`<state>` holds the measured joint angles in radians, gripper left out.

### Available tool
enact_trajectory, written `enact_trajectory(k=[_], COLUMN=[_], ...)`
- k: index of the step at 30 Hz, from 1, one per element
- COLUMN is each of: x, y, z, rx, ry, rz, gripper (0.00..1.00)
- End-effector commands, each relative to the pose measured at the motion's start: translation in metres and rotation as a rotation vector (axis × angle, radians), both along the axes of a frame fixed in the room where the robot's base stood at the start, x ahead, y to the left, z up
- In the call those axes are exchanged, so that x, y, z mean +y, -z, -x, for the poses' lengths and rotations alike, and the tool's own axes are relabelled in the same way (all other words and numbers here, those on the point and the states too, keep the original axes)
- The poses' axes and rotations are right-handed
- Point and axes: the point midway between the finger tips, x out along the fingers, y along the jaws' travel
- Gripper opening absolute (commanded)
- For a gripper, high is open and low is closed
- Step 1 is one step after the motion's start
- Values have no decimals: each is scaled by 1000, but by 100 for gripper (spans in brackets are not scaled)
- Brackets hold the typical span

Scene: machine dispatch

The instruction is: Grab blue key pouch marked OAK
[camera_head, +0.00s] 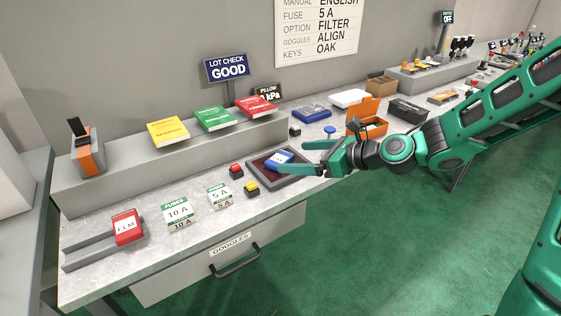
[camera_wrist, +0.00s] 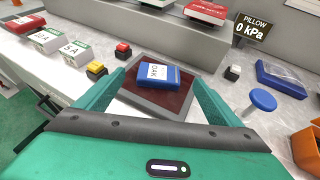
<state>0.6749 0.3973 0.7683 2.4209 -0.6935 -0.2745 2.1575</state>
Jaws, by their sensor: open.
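The blue key pouch (camera_wrist: 158,77) with a white label reading OAK lies on a dark, grey-rimmed tray (camera_wrist: 180,108). In the head view the pouch (camera_head: 280,158) sits on the same tray (camera_head: 262,178), partly behind my finger. My gripper (camera_wrist: 158,90) is open, with one green finger on each side of the pouch in the wrist view. In the head view my gripper (camera_head: 305,158) reaches in from the right over the tray. I cannot tell whether the fingers touch the pouch.
A red button (camera_head: 236,171) and a yellow button (camera_head: 251,188) stand left of the tray. A blue round knob (camera_wrist: 263,99) and an orange bin (camera_head: 372,128) are to the right. A red ELM pouch (camera_head: 127,227) and fuse boxes are at left. A raised ledge with books runs behind.

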Motion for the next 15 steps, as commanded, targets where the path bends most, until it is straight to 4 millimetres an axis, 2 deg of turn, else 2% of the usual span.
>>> enact_trajectory(k=[8, 15], x=[15, 39], y=[8, 21], z=[-9, -25], rx=[1, 0], ry=[-3, -4], rz=[-1, -1], gripper=[88, 88])
